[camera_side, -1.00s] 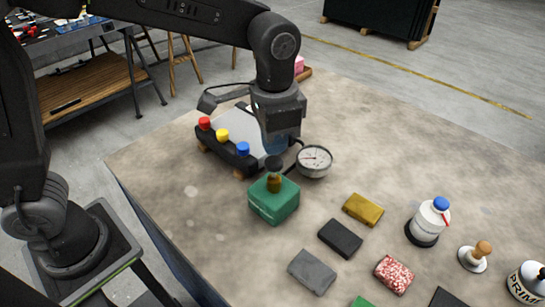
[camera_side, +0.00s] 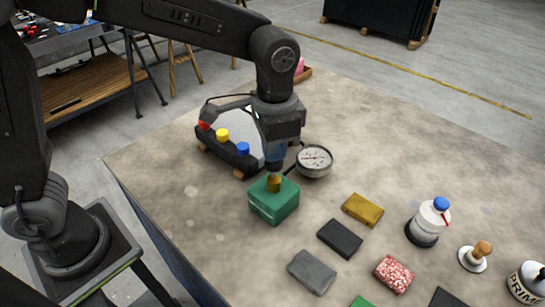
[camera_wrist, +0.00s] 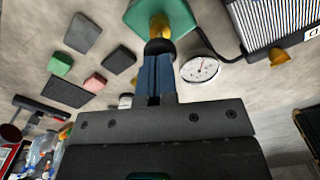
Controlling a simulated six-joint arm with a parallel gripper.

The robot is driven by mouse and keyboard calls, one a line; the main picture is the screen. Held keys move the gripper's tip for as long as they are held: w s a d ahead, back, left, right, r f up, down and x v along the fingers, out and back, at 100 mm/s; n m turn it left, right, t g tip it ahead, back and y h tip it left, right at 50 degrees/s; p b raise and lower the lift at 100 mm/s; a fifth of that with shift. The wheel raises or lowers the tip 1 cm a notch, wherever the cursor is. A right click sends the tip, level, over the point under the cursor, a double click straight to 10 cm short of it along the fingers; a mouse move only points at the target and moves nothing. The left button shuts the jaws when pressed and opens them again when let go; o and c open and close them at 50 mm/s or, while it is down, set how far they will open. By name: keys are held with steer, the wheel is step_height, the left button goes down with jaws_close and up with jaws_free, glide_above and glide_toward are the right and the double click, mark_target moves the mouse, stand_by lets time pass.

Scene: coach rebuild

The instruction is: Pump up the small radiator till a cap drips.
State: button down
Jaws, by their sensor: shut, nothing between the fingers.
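The small radiator (camera_side: 228,147) lies on the table with a red cap (camera_side: 204,125), a yellow cap (camera_side: 222,135) and a blue cap (camera_side: 243,148) along its near edge. I see no drip at the caps. The green hand pump (camera_side: 273,201) stands in front of it, with a brass neck (camera_side: 274,184) and a dark knob (camera_wrist: 160,46). My gripper (camera_side: 274,160) is shut and empty, its blue fingers (camera_wrist: 155,75) over the knob; I cannot tell whether they touch it. A round gauge (camera_side: 314,160) sits right of the pump; its reading is too small to tell.
A gold block (camera_side: 362,210), a dark block (camera_side: 340,238), a grey block (camera_side: 312,272) and a red-speckled block (camera_side: 394,274) lie to the right and front. A white bottle (camera_side: 430,221) and a wooden-handled stamp (camera_side: 475,255) stand further right. A hose runs beside the gauge.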

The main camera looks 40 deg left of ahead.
steer(key=shift+f, duration=1.6)
steer(key=shift+r, duration=1.45)
steer(key=shift+f, duration=0.1)
steer(key=shift+f, duration=1.35)
steer(key=shift+r, duration=1.45)
